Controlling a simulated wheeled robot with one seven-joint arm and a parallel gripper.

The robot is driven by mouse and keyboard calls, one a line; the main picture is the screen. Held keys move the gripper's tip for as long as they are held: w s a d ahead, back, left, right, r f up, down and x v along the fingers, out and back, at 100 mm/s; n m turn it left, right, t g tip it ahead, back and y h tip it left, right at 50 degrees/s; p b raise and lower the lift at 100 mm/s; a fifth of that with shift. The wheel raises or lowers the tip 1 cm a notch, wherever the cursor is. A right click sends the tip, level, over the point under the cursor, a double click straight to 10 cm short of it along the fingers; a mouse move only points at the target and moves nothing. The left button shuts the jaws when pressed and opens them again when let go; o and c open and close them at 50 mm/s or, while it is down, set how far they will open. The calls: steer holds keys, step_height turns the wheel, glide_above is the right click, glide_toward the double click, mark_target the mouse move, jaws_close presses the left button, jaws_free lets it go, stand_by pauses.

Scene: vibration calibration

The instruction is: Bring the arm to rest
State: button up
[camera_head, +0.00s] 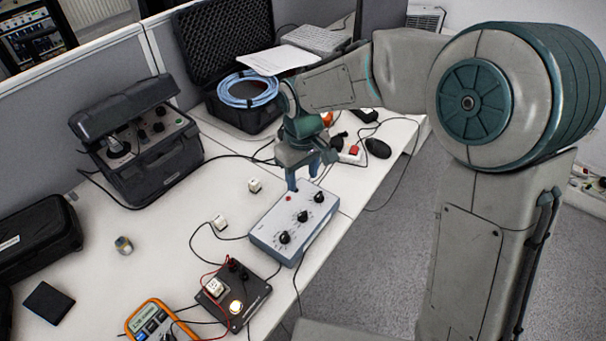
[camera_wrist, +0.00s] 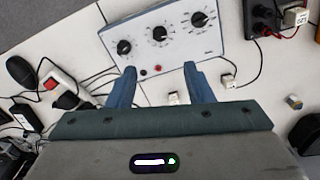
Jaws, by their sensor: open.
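My arm reaches out over the desk from the right in the head view. My gripper (camera_head: 308,184) points down above the far end of a grey-white control box (camera_head: 275,238) with several black knobs. In the wrist view, the two blue fingers of my gripper (camera_wrist: 157,88) are spread apart with nothing between them. The control box (camera_wrist: 192,48) lies beyond the fingertips there, with its knobs and a red and a black socket showing. I cannot tell the exact height of the fingertips above the box.
A black cased instrument (camera_head: 145,145) and an open black case with a blue cable coil (camera_head: 247,90) stand behind. A black box with a lit lamp (camera_head: 233,300) and an orange multimeter (camera_head: 153,320) are in front. Small white cubes, cables and a power strip (camera_head: 352,153) lie around.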

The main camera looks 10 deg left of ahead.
steer(key=shift+d, duration=0.1)
steer(key=s+d+r+m+t, duration=0.1)
steer(key=s+d+r+m, duration=0.1)
steer(key=d, duration=0.7)
steer(key=s+d+r+m+t, duration=0.1)
steer(key=s+d+r+m, duration=0.2)
steer(key=s+d+m, duration=0.2)
steer(key=s+d+r+m+t, duration=0.1)
steer(key=s+d, duration=0.5)
steer(key=d, duration=0.6)
steer(key=r+m, duration=0.1)
steer(key=m, duration=0.1)
steer(key=shift+s+d+r+m, duration=0.3)
steer(key=shift+d+r+m, duration=0.1)
